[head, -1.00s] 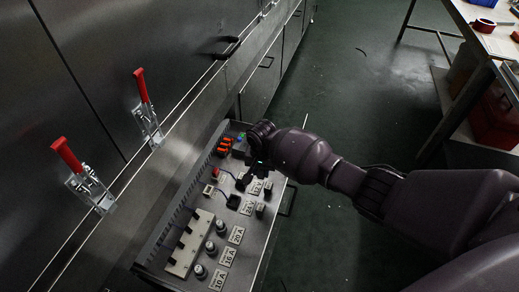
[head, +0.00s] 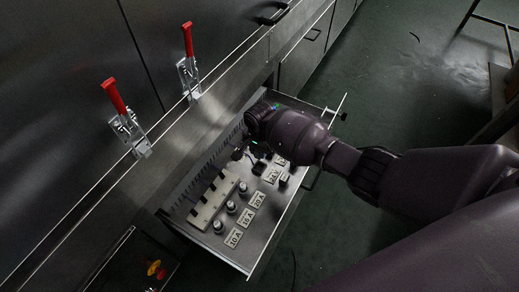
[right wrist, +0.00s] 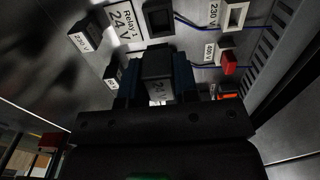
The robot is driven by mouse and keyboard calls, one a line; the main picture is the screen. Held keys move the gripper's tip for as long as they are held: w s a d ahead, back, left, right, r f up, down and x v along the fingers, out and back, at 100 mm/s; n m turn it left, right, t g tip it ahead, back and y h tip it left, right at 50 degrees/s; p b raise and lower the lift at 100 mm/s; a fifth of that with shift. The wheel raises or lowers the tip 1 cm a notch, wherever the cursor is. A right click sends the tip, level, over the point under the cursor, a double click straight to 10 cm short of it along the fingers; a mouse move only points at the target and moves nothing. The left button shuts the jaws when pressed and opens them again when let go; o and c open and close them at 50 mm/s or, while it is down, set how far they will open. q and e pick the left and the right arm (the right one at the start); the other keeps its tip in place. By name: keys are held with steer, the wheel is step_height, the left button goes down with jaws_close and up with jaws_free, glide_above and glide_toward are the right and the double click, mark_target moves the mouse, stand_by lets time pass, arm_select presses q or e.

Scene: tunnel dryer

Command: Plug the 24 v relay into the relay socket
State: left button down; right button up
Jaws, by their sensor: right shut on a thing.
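My right gripper (head: 258,147) reaches down into the open drawer; its wrist hides part of the contents in the head view. In the right wrist view my right gripper (right wrist: 157,78) is shut on a black relay (right wrist: 158,66) with a pale "24 V" label. The black relay socket (right wrist: 160,17) with coloured wires lies ahead of the held relay, beside a "Relay 24 V" plate (right wrist: 125,20). The socket also shows in the head view (head: 258,167). The relay is apart from the socket in the picture. My left gripper is out of view.
The drawer (head: 262,255) also holds fuses (head: 231,207) and a pale block (head: 213,203). Red-handled clamps (head: 188,62) stand on the left.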

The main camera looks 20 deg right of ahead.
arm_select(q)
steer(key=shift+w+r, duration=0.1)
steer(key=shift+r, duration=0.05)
arm_select(e)
steer(key=shift+r, duration=0.1)
steer(key=shift+r, duration=0.1)
steer(key=shift+f, duration=1.1)
step_height(320, 180, down, 2)
steer(key=shift+s+b, duration=0.1)
steer(key=shift+b, duration=0.45)
steer(key=shift+f+b, duration=0.4)
steer(key=shift+f, duration=0.6)
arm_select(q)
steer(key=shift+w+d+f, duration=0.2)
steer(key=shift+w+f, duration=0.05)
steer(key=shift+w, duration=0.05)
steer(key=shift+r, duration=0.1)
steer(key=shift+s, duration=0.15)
arm_select(e)
steer(key=shift+r, duration=0.1)
